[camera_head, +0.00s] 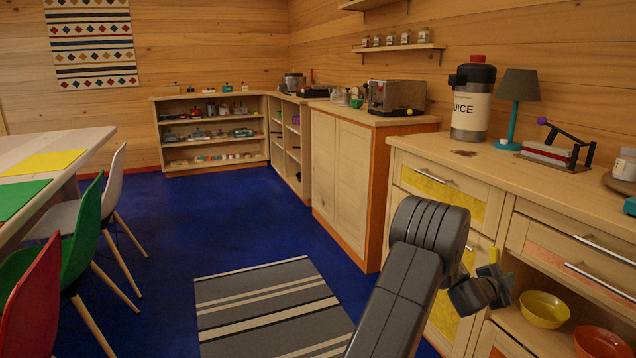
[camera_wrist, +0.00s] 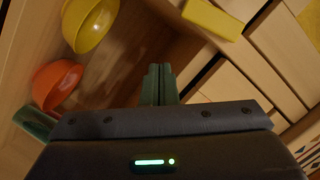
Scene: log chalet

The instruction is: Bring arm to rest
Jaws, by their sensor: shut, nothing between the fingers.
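My arm reaches up from the bottom of the head view and bends over toward the wooden counter on the right. My gripper (camera_head: 506,292) is in front of the open shelf under the counter, left of the yellow bowl. In the wrist view, the two dark green fingers of my gripper (camera_wrist: 158,84) are together with nothing between them. The yellow bowl (camera_head: 544,309) and the orange bowl (camera_head: 600,343) are on the shelf, apart from the fingers. Both also show in the wrist view, the yellow bowl (camera_wrist: 88,24) above the orange bowl (camera_wrist: 56,85).
The counter (camera_head: 440,151) carries a juice dispenser (camera_head: 472,105), a lamp (camera_head: 517,92) and a purple-knobbed press (camera_head: 548,153). A small yellow block (camera_wrist: 212,19) is near the fingers in the wrist view. Chairs (camera_head: 84,230) stand left; the striped rug (camera_head: 265,300) and blue floor are clear.

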